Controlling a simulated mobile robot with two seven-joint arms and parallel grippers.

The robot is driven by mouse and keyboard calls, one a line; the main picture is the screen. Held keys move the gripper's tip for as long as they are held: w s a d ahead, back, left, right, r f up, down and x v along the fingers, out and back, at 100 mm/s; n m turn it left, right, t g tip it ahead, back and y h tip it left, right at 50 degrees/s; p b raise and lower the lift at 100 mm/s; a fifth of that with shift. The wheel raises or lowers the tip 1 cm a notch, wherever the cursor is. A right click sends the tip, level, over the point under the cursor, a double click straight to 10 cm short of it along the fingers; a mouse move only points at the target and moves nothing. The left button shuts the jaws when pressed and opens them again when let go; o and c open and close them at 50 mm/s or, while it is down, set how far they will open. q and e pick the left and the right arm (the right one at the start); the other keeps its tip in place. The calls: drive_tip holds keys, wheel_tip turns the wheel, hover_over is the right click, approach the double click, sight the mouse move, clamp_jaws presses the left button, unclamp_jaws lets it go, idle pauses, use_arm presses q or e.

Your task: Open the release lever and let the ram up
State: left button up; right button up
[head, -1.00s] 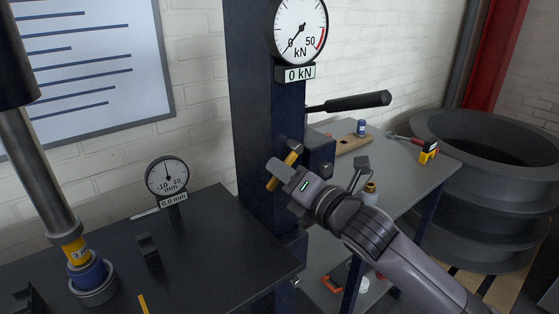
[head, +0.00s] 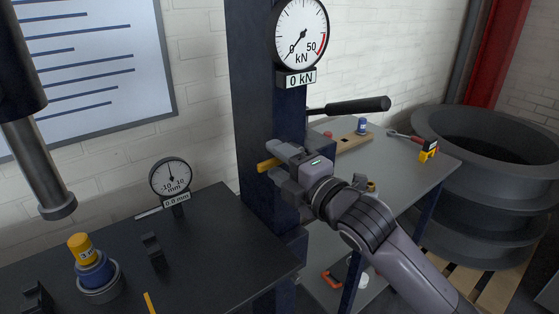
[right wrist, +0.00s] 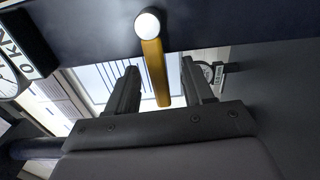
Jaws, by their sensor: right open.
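The yellow release lever (head: 266,165) is on the blue press column and now lies nearly level in the head view. My right gripper (head: 277,163) is open at the lever. In the right wrist view the lever (right wrist: 155,72) shows between the two spread fingers (right wrist: 158,88), with a gap on both sides. The ram (head: 42,175) hangs at the left, its foot clear above the yellow piece (head: 80,246). That piece stands on a blue ring part (head: 95,272) in a grey holder on the press table. My left gripper is not in view.
The force gauge (head: 301,35) reads 0 kN. A dial gauge (head: 171,176) stands on the press table (head: 215,240). A black-gripped pump handle (head: 350,106) sticks out above my right gripper. A side bench (head: 405,165) and large dark rings (head: 480,185) are to the right.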

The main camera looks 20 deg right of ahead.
drive_tip(key=shift+v, duration=0.9)
drive_tip(key=v, duration=0.6)
idle(0.4)
drive_tip(key=s+f+m+g+h, duration=0.1)
drive_tip(key=s+f+m, duration=0.4)
drive_tip(key=f, duration=0.7)
drive_tip(key=s+d+f+m+g+h, duration=0.1)
drive_tip(key=s+f+m+g, duration=0.2)
drive_tip(key=f, duration=0.9)
drive_tip(key=s+d+f+m+g+h, duration=0.1)
drive_tip(key=s+f+m+g+h, duration=0.1)
drive_tip(key=s+f+m, duration=0.6)
wheel_tip(320, 180, down, 4)
drive_tip(key=m, duration=0.4)
drive_tip(key=shift+s+d+g, duration=0.25)
drive_tip(key=shift+s+g, duration=0.05)
drive_tip(key=shift+s, duration=0.1)
